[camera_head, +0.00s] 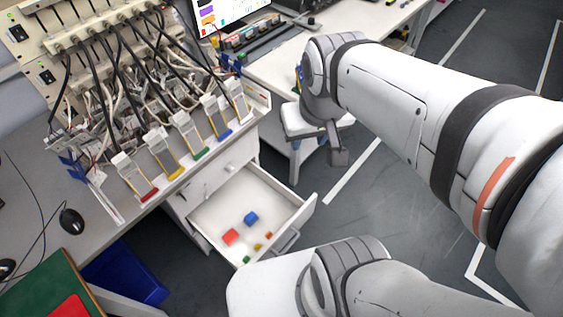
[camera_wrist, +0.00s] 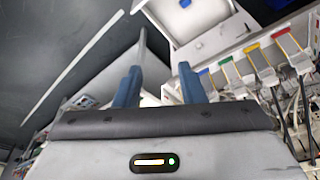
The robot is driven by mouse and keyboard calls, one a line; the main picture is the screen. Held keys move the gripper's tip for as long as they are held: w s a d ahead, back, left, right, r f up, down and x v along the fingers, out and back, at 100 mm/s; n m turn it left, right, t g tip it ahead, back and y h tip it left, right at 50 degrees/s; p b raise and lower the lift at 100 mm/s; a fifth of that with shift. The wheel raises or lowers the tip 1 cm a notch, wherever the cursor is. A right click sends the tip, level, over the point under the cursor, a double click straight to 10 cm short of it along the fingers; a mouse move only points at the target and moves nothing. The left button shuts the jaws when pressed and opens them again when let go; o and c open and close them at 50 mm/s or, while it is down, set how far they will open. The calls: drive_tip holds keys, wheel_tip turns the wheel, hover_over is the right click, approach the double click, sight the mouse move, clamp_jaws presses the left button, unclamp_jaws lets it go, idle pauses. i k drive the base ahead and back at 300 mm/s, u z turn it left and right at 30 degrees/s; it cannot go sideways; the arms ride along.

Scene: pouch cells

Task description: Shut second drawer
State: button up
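The open drawer (camera_head: 207,215) is pulled well out of the white cabinet under the bench in the head view, below a shut drawer front (camera_head: 232,165). It holds a red block (camera_head: 231,237), a blue block (camera_head: 251,218) and several small coloured pieces. Its handle (camera_head: 288,241) is on the outer front, partly hidden by my arm. In the wrist view part of the drawer (camera_wrist: 205,22) shows at the top. My gripper (camera_wrist: 158,85) has its two blue fingers apart with nothing held between them. In the head view it is beyond the drawer, to the upper right, mostly hidden by my wrist.
The bench above carries a cable rack with coloured-tab pouch-cell slots (camera_head: 187,133). A second white table (camera_head: 280,75) with a monitor stands behind. A blue bin (camera_head: 125,275) is on the floor at lower left.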

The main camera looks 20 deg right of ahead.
sight(280, 211)
drive_tip(key=k, duration=0.5)
drive_tip(key=z, duration=1.9)
drive_tip(key=i, duration=0.25)
drive_tip(key=u, duration=1.85)
